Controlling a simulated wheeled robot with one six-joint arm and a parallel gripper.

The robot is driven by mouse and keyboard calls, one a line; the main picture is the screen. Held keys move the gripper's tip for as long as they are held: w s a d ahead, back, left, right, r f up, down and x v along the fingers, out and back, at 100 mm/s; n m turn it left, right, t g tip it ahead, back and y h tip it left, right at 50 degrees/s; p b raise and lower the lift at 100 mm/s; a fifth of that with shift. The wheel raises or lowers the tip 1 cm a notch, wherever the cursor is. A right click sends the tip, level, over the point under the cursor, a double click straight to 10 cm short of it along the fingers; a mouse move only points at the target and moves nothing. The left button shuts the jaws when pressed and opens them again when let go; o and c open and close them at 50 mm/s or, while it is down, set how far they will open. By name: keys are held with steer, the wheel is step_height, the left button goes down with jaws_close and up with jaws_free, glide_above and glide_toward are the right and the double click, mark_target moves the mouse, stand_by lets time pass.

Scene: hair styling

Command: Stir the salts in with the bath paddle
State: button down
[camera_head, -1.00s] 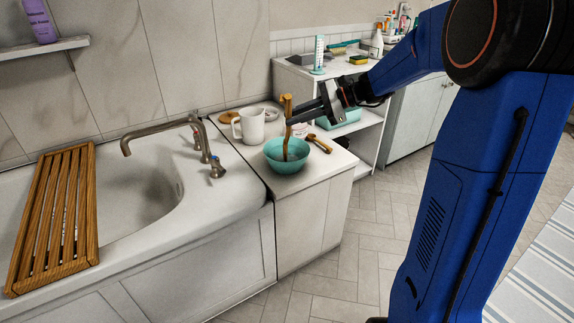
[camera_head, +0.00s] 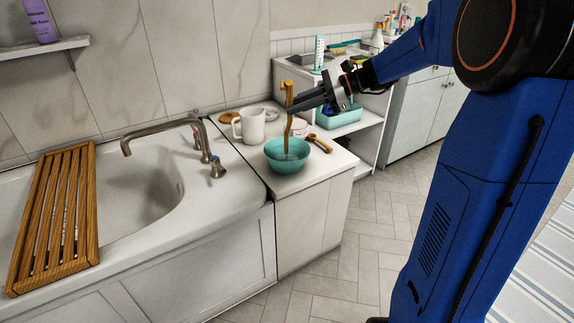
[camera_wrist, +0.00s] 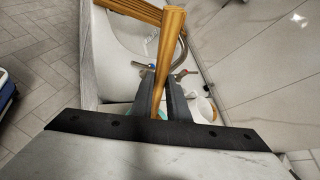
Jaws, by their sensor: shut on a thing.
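The wooden bath paddle (camera_head: 289,118) stands nearly upright with its lower end inside the teal bowl (camera_head: 283,164). The bowl sits on the white counter beside the tub. My gripper (camera_head: 292,106) is shut on the paddle's upper part, above the bowl. In the wrist view the paddle (camera_wrist: 168,52) rises between the fingers of my gripper (camera_wrist: 160,95), and only a sliver of teal shows behind them. The salts cannot be made out inside the bowl.
A white mug (camera_head: 250,125) stands left of the bowl, and a wooden scoop-like tool (camera_head: 320,143) lies right of it. The tub (camera_head: 225,195) with its faucet (camera_head: 165,130) and slatted wooden rack (camera_head: 55,215) is at left. Shelves (camera_head: 365,128) stand behind.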

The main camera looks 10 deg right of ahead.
steer(key=shift+r, duration=2.95)
steer(key=shift+r, duration=2.55)
